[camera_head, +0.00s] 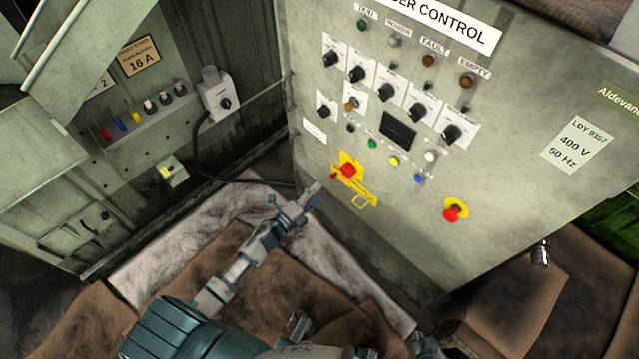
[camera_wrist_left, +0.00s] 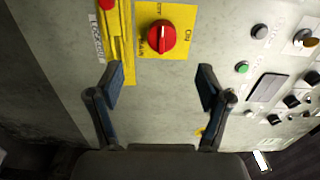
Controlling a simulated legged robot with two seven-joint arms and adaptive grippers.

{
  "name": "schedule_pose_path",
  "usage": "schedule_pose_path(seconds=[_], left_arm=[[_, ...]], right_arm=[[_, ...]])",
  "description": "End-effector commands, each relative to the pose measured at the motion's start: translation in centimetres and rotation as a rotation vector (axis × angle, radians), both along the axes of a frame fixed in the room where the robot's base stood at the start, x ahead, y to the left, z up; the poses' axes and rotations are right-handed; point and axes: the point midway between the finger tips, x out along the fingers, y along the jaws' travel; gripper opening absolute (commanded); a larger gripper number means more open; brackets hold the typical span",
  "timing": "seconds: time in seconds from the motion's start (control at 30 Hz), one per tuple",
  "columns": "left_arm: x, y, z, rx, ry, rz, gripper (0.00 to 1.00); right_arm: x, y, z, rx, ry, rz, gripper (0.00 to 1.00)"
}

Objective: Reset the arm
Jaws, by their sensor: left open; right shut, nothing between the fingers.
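My left gripper (camera_head: 312,195) is in front of the lower left part of the grey control panel (camera_head: 500,150). In the left wrist view its two fingers (camera_wrist_left: 160,88) are spread wide with nothing between them. Beyond the fingers is a red rotary switch (camera_wrist_left: 162,37) on a yellow plate, apart from the fingertips. The same red switch (camera_head: 348,169) shows in the head view, just above and right of the gripper. What seems to be my right gripper (camera_head: 425,345) is low at the bottom edge, partly cut off, with nothing seen in it.
The panel carries several black knobs, coloured buttons and lamps, and a red emergency button (camera_head: 453,212) on yellow. A green cabinet (camera_head: 110,190) with coloured switches stands at left. A brown box (camera_head: 510,305) is at lower right.

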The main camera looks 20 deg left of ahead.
Motion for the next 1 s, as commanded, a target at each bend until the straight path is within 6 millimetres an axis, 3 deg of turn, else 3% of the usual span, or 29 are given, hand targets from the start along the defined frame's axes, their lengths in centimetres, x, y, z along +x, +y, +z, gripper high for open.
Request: schedule_pose_path(seconds=[0.3, 0.37, 0.47, 0.57, 0.7, 0.8, 0.9, 1.0], left_arm=[[-0.3, 0.2, -0.5, -0.030, 0.031, 0.023, 0.78], [-0.9, 0.7, -1.6, -0.085, 0.095, 0.072, 0.78], [-3.5, 2.0, -5.5, -0.259, 0.299, 0.229, 0.78], [-8.7, 2.8, -11.1, -0.466, 0.563, 0.441, 0.78], [-18.4, 2.0, -18.0, -0.697, 0.908, 0.732, 0.78], [-25.3, 0.6, -21.1, -0.806, 1.107, 0.913, 0.78], [-30.8, -0.9, -22.7, -0.876, 1.256, 1.054, 0.78], [-34.6, -2.1, -23.5, -0.914, 1.352, 1.149, 0.78]], right_arm=[[0.0, 0.0, -0.4, -0.002, 0.010, 0.000, 0.00], [0.0, 0.0, -1.4, -0.006, 0.026, 0.000, 0.00], [-0.2, -0.1, -4.5, -0.021, 0.083, 0.000, 0.00], [-1.3, -0.4, -8.6, -0.036, 0.155, 0.000, 0.00], [-3.9, -1.1, -13.8, -0.057, 0.251, 0.000, 0.00], [-6.0, -1.5, -16.6, -0.069, 0.308, 0.001, 0.00], [-7.9, -1.9, -18.6, -0.078, 0.351, 0.001, 0.00], [-9.2, -2.2, -19.8, -0.083, 0.378, 0.001, 0.00]])
